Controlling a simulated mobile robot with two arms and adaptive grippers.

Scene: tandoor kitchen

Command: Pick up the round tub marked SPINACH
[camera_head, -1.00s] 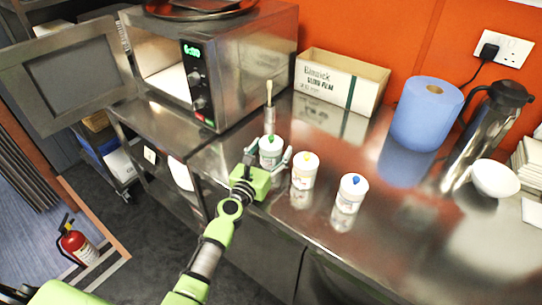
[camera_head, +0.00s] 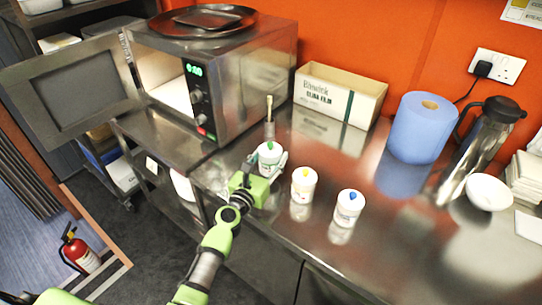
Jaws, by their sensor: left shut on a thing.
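Three round white tubs stand in a row on the steel counter. My left gripper (camera_head: 268,170) is shut on the left tub, which has a green mark on its lid (camera_head: 269,154). The fingers close around its sides, and the tub is upright; I cannot tell whether it is clear of the counter. The writing on the tubs is too small to read. My right gripper is not in view.
An open microwave (camera_head: 222,85) stands behind on the left, its door (camera_head: 72,85) swung out. A brush-like tool stands close behind the held tub.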

